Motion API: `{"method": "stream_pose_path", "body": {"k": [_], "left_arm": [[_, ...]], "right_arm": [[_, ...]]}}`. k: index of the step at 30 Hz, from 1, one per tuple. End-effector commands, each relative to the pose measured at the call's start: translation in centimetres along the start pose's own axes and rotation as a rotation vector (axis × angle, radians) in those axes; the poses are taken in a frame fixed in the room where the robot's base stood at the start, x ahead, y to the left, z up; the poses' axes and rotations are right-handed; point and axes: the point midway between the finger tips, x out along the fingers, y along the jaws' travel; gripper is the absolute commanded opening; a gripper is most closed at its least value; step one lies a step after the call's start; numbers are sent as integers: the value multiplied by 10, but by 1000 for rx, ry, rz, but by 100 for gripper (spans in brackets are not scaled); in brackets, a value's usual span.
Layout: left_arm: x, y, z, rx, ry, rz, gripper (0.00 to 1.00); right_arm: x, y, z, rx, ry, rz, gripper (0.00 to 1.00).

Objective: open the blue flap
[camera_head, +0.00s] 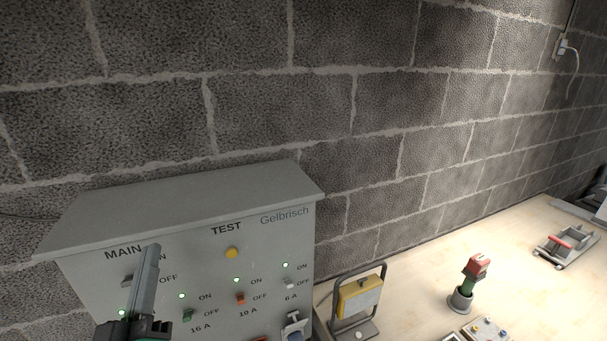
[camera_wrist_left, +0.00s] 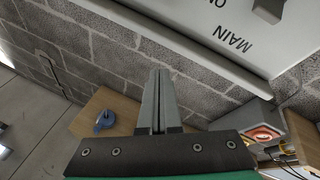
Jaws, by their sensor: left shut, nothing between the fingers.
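A grey panel box (camera_head: 190,207) marked MAIN, TEST and Gelbrisch stands against the wall. A small blue part, which looks like the blue flap (camera_head: 296,335), shows on a grey socket at the panel's lower right. The bottom edge of the head view cuts it off, so I cannot tell whether it is open. My left gripper (camera_head: 152,250) is shut and empty, in front of the panel's left side near the MAIN switch, well left of the blue part. Its closed fingers (camera_wrist_left: 158,78) point up in the left wrist view. My right gripper is not in view.
A yellow work lamp (camera_head: 359,297) stands on the bench right of the panel. Beyond it are a red-and-green plug (camera_head: 474,274) and a small trolley (camera_head: 565,246). A blue object (camera_wrist_left: 105,120) lies on wood in the left wrist view. The bench has bare room between.

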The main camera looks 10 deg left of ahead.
Motion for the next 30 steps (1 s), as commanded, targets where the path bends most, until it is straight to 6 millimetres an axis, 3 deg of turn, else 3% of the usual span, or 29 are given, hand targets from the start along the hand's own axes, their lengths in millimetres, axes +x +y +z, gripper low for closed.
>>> {"method": "stream_pose_path", "body": {"k": [1,3,7,9,10,12,15,24,27,30], "left_arm": [[8,24,-38,-32,66,54,0],[11,53,-84,-58,141,130,0],[0,101,-163,-63,273,273,0],[-15,125,-201,-32,344,357,0],[-25,136,-213,5,371,400,0],[-34,151,-202,160,362,455,0],[-11,172,-251,204,369,437,0],[38,225,-362,203,366,435,0],[50,238,-390,203,365,434,0],[56,245,-403,203,364,434,0]], "right_arm": [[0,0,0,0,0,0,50],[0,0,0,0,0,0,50],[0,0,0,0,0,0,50],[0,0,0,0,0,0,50],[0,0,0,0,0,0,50],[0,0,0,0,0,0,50],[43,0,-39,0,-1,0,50],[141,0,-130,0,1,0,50],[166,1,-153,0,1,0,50],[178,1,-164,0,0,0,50]]}}
